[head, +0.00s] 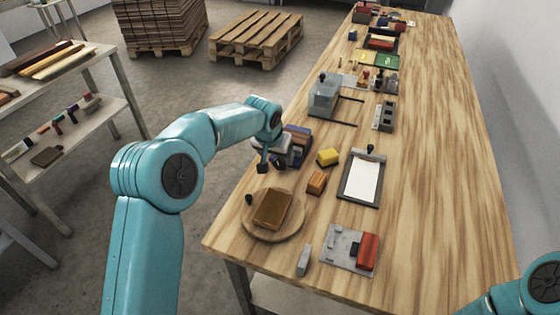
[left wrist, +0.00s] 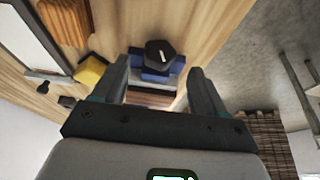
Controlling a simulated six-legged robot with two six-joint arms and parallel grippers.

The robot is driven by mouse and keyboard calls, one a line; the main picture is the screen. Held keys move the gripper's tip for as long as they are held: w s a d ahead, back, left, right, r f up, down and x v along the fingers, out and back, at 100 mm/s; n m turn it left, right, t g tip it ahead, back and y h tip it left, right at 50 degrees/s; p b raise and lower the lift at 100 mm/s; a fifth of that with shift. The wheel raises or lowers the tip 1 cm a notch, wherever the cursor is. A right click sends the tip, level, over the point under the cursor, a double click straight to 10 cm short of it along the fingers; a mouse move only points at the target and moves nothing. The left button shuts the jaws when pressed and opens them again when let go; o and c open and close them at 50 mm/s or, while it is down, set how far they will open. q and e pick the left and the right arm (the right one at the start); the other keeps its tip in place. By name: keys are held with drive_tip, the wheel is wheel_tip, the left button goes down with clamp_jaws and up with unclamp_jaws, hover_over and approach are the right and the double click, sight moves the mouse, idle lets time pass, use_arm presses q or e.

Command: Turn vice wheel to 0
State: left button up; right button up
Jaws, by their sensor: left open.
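The vice (head: 300,131) is a blue and dark block near the left edge of the bench, partly hidden by my left gripper (head: 264,160). In the left wrist view the blue vice (left wrist: 147,74) carries a black, many-sided wheel (left wrist: 160,52) with a short pale mark on its face. No number or 0 can be read. My left gripper (left wrist: 158,67) is open and empty. Its two fingers frame the wheel from either side in the picture, and no contact shows. In the head view the wheel cannot be made out clearly. My right gripper is out of view.
A round wooden board with a brown block (head: 271,209) lies in front of the vice. A yellow block (head: 328,157), an orange-brown block (head: 316,183) and a clipboard (head: 362,177) are to its right. The bench's right side is clear.

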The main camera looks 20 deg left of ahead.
sight(277, 161)
use_arm(q)
drive_tip(key=x, duration=0.5)
drive_tip(key=shift+w+f+p, duration=0.1)
drive_tip(key=shift+f+p, duration=0.1)
drive_tip(key=shift+p, duration=0.1)
drive_tip(key=c, duration=1)
drive_tip(key=shift+a+h+p, duration=0.1)
drive_tip(key=shift+h+p, duration=0.25)
drive_tip(key=shift+h, duration=0.15)
drive_tip(key=shift+f+h, duration=0.15)
drive_tip(key=shift+h, duration=0.25)
drive_tip(key=shift+a+f+n+h+b, duration=0.15)
drive_tip(key=shift+n+h+b, duration=0.25)
drive_tip(key=shift+h+b, duration=0.45)
drive_tip(key=shift+h, duration=0.25)
drive_tip(key=shift+r, duration=0.2)
